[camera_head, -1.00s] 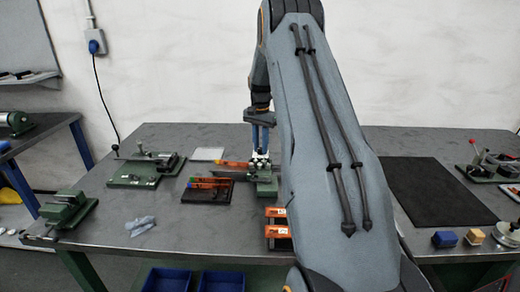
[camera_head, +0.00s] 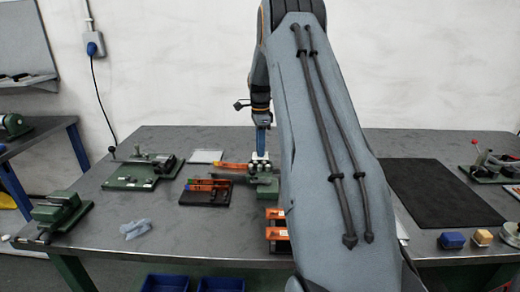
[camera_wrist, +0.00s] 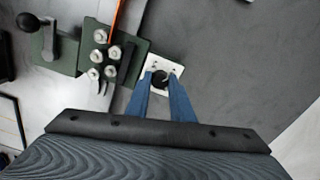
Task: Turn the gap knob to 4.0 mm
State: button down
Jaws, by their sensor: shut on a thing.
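The gap knob (camera_wrist: 160,79) is a small dark round knob on a white plate (camera_wrist: 152,64) with marks too small to read. In the wrist view the two blue fingers of my gripper (camera_wrist: 161,84) stand on either side of the knob, shut on it. In the head view my gripper (camera_head: 262,150) points down at the white plate by the green roller device, and the knob itself is hidden. The device has a green base (camera_wrist: 126,52) with several silver rollers (camera_wrist: 107,50) and an orange strip (camera_wrist: 117,16) running into it.
A black-knobbed crank (camera_wrist: 28,22) stands left of the rollers. A dark rack with orange strips (camera_head: 207,190) lies left of the device. Green fixtures (camera_head: 140,172) stand further left. A black mat (camera_head: 440,190) lies at the right. The bench right of the plate is clear.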

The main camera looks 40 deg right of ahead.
jog(key=shift+m, duration=0.5)
jog(key=c, duration=1.5)
grip_release()
jog(key=shift+c, duration=0.2)
jog(key=shift+r, duration=0.1)
notch_tip(320, 180, up, 8)
jog(key=shift+f+b, duration=0.15)
jog(key=shift+b, duration=0.75)
jog(key=shift+a, duration=0.1)
